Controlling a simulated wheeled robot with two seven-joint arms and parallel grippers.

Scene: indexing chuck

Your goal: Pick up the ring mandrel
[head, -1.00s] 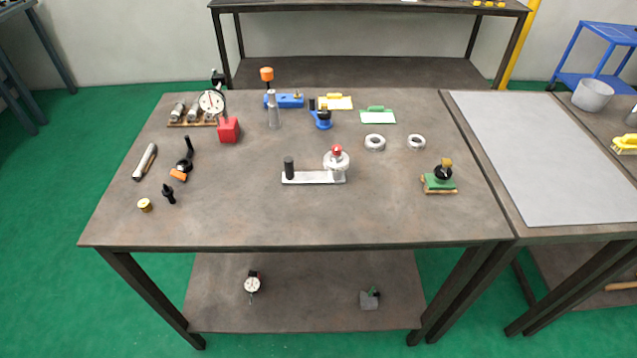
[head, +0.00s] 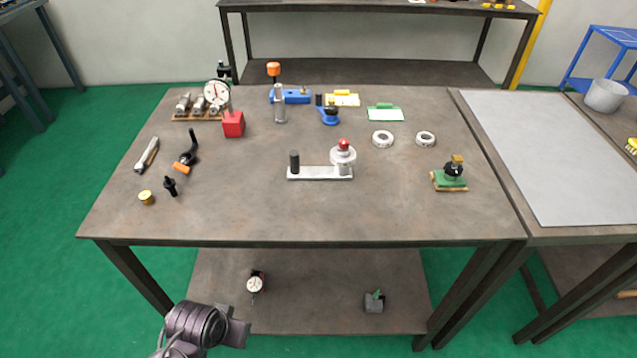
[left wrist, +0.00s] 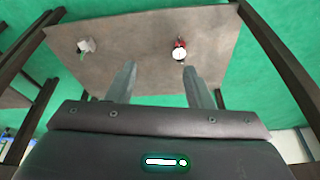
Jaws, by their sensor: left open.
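A grey tapered metal post (head: 280,105) stands upright at the back of the table, left of centre, and looks like the ring mandrel. It stands in front of a blue tool (head: 292,97) and behind the white indexing base. My left gripper (left wrist: 160,84) is open and empty in the left wrist view, with the lower shelf beyond its fingers. In the head view my left arm shows at the bottom left, in front of the table and far from the post. My right gripper is not in view.
A red block (head: 233,124) stands just left of the post. A white base with a black post (head: 320,173) sits mid-table. Two metal rings (head: 382,139) lie to the right. The front of the table is mostly clear. The lower shelf (head: 320,290) holds a dial gauge (head: 255,282).

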